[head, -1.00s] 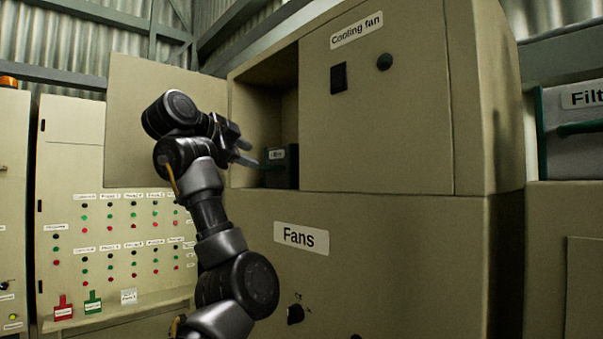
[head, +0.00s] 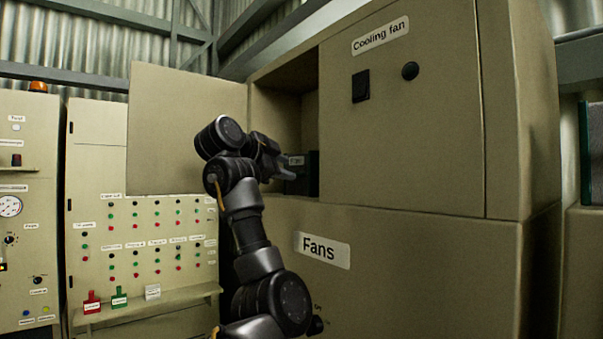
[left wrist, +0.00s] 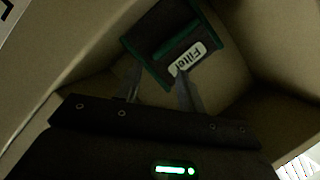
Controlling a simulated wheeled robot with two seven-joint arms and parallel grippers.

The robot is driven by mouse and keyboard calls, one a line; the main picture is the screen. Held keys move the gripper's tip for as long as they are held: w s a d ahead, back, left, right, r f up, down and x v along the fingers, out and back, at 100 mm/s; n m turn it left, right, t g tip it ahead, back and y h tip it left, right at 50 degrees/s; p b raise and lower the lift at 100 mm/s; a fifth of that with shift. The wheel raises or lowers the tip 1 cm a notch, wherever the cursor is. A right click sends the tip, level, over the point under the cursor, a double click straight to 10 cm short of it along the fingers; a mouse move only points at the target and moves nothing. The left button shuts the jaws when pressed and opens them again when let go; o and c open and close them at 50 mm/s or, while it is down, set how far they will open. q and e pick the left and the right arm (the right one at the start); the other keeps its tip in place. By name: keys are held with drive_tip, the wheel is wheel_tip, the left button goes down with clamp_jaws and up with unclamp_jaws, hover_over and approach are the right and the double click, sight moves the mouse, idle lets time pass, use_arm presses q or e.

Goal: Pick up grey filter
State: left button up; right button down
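The grey filter (head: 313,175) is a small dark box inside the open compartment of the beige cabinet. In the left wrist view the filter (left wrist: 158,52) shows green edges and a white "Filter" label, tilted in the picture. My left gripper (head: 285,168) reaches into the compartment mouth and partly covers the filter in the head view. My right gripper is not in view.
The compartment walls (head: 273,115) close around the gripper. An open door panel (head: 165,120) stands left of it. The "Cooling fan" front (head: 400,140) borders it on the right. A control panel (head: 145,235) with several buttons is at lower left.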

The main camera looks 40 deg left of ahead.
sight(300, 173)
use_arm(q)
drive_tip(key=p+x, duration=0.2)
drive_tip(key=x, duration=0.1)
drive_tip(key=p+x, duration=0.1)
drive_tip(key=shift+w+d+f+p, duration=0.15)
drive_tip(key=shift+w+d+p, duration=0.1)
drive_tip(key=shift+p, duration=0.1)
drive_tip(key=shift+w+f, duration=0.15)
drive_tip(key=shift+w, duration=0.05)
drive_tip(key=shift+s+a, duration=0.1)
drive_tip(key=shift+s, duration=0.1)
clamp_jaws()
